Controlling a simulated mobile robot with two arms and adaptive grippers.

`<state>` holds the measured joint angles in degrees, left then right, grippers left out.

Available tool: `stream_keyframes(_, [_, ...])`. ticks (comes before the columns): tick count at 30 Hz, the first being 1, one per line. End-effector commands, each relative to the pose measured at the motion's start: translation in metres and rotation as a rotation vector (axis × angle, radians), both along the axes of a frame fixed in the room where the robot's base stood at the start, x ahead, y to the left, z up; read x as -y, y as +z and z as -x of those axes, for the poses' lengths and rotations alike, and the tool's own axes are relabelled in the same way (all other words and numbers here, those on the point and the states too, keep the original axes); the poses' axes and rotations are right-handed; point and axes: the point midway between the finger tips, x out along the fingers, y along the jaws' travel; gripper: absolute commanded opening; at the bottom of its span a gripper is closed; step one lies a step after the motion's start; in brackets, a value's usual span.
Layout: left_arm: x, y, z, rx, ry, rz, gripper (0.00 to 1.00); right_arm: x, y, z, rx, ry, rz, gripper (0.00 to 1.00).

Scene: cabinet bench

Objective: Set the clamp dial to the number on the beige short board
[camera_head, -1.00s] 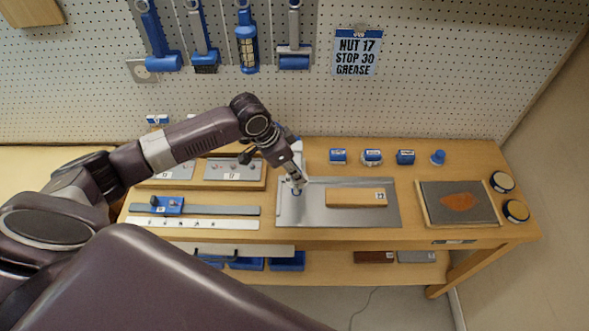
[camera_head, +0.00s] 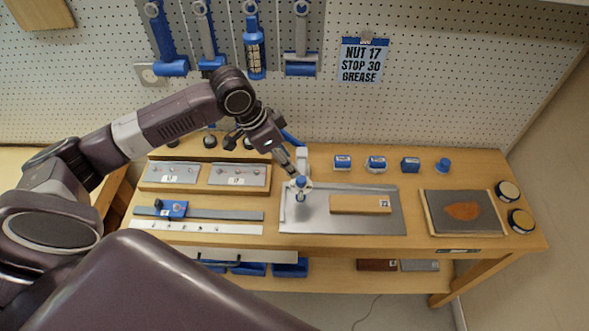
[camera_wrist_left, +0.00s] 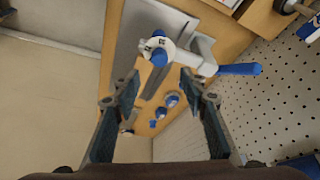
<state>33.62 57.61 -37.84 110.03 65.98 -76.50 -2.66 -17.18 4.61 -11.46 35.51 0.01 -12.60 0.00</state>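The clamp (camera_head: 302,165) is a white frame with a blue handle at the left end of a grey metal plate (camera_head: 300,222). Its blue-topped dial (camera_head: 301,182) also shows in the left wrist view (camera_wrist_left: 158,50), with a white collar; I cannot read its setting. A beige short board (camera_head: 352,204) lies on the plate right of the dial; its small white number label (camera_head: 384,203) is too small to read surely. My left gripper (camera_head: 293,165) is just above the dial; in the wrist view (camera_wrist_left: 160,82) its fingers are apart and empty. My right gripper is not in view.
Small blue-topped items (camera_head: 376,163) stand along the back. A tray with an orange patch (camera_head: 462,211) and round tins (camera_head: 521,220) are at the right. A grey rail with a blue slider (camera_head: 172,209) lies left. A sign (camera_head: 362,64) reads NUT 17, STOP 30, GREASE.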

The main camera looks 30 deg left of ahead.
Motion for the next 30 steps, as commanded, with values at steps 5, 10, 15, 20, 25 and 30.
stream_keyframes(5, [-0.006,0.022,0.006,0.003,0.0,-0.002,0.4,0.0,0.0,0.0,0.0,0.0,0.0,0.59])
stream_keyframes(10, [-0.007,0.029,0.009,0.0,-0.001,0.0,0.4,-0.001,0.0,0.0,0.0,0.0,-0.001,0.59])
stream_keyframes(15, [-0.007,0.029,0.009,0.0,-0.001,0.0,0.4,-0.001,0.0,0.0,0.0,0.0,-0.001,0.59])
stream_keyframes(20, [-0.007,0.028,0.009,0.0,0.0,0.0,0.4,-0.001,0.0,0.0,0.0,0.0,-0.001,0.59])
stream_keyframes(25, [-0.006,0.027,0.01,0.0,-0.004,0.001,0.4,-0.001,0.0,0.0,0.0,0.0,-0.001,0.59])
stream_keyframes(30, [0.023,0.0,0.025,-0.004,-0.043,0.005,0.4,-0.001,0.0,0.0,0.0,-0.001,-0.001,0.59])
